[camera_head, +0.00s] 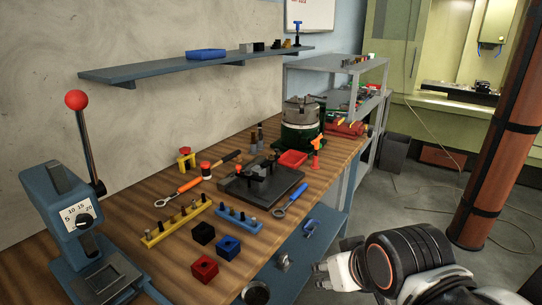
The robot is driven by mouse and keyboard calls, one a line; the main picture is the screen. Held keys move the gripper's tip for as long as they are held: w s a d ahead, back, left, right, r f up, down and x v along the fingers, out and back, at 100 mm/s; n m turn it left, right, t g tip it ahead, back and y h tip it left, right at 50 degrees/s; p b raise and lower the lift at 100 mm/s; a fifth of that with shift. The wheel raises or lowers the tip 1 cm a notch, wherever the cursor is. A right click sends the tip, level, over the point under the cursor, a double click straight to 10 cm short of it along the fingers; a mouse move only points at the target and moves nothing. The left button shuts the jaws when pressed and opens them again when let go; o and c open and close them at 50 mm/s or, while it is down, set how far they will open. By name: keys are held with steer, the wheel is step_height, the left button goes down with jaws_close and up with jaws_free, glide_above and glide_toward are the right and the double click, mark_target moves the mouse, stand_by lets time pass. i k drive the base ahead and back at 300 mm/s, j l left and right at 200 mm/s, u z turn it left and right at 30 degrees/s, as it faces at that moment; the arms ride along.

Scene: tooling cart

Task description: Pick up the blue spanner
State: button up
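The blue spanner (290,201) lies on the wooden bench, at the right side of a dark flat plate. Its handle is blue and its metal head points toward the lower left. My gripper (319,276) is at the lower right, in front of the bench edge and apart from the spanner. Its pale fingers point left with a small gap between the tips, and nothing shows between them. Part of the fingers is hard to make out at this size.
The dark plate (243,194) with a fixture is left of the spanner. A red tray (292,158) and orange tool (316,152) stand behind.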

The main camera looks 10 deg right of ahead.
mark_target(300, 190)
steer(key=i+j+z, duration=0.15)
steer(key=i, duration=0.4)
steer(key=i+j+z, duration=0.15)
steer(key=i, duration=0.4)
steer(key=l, duration=0.05)
